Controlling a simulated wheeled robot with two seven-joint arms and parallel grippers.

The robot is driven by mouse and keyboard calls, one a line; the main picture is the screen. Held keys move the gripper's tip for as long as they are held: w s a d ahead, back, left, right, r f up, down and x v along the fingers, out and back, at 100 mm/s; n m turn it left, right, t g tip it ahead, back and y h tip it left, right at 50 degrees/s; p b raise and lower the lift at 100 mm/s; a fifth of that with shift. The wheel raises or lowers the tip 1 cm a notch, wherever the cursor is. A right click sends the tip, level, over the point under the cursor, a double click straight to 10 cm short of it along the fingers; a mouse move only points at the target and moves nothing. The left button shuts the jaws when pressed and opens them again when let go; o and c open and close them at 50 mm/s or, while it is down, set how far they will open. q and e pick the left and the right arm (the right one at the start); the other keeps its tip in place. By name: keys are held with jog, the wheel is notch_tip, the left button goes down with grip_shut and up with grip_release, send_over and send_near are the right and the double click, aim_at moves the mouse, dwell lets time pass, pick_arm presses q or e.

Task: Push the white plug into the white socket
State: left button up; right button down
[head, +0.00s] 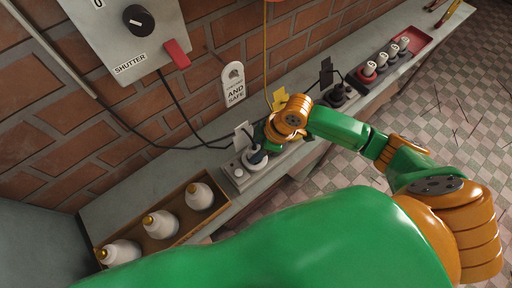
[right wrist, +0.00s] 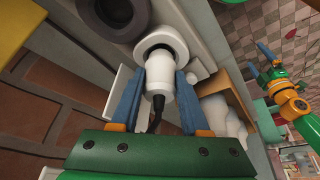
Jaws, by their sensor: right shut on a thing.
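The white plug (right wrist: 158,75), with a black cable at its back, is between the blue fingers of my right gripper (right wrist: 160,92), which is shut on it. The plug's front end is at the round white socket (right wrist: 153,42) and in line with it; how deep it sits is hidden. In the head view my right gripper (head: 258,155) is at the white socket (head: 250,163) on a grey block, beside a white tag (head: 243,136). My left gripper shows small at the right of the right wrist view (right wrist: 270,78); its finger gap is unclear.
A dark round socket (right wrist: 110,14) is close beside the white one. A wooden box (head: 160,238) with white bottles stands to the left on the shelf. Black sockets (head: 340,96) and a red tray (head: 422,42) lie farther right. A shutter panel (head: 125,35) hangs above on the brick wall.

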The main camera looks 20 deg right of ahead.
jog(key=shift+f+b, duration=0.35)
jog(key=shift+f, duration=0.35)
jog(key=shift+c, duration=1.6)
grip_release()
